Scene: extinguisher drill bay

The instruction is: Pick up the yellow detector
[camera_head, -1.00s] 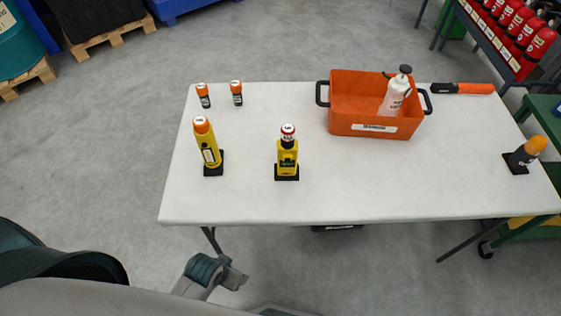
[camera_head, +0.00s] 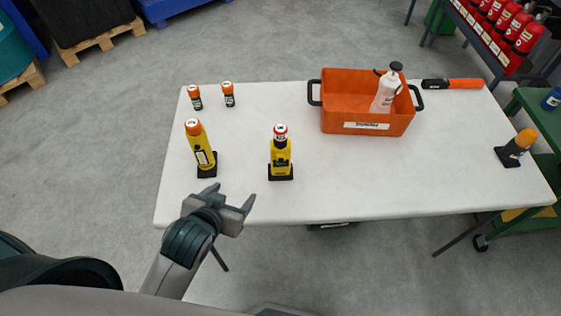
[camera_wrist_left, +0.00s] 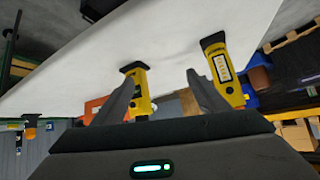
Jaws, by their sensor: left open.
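Two yellow devices stand upright on black bases on the white table. One (camera_head: 201,148), with an orange top and a pale label panel, is at the left; it also shows in the wrist view (camera_wrist_left: 222,66). The other (camera_head: 281,158), shorter and with a red-and-white top, is nearer the middle; it also shows in the wrist view (camera_wrist_left: 141,92). I cannot tell from labels which is the detector. My left gripper (camera_head: 234,196) is open and empty, over the table's front edge, nearer than both devices and apart from them. My right gripper is out of view.
The white table (camera_head: 350,185) has clear front space. An orange bin (camera_head: 347,118) holding a white bottle (camera_head: 386,92) stands at the back. Two small orange-topped canisters (camera_head: 228,94) stand back left.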

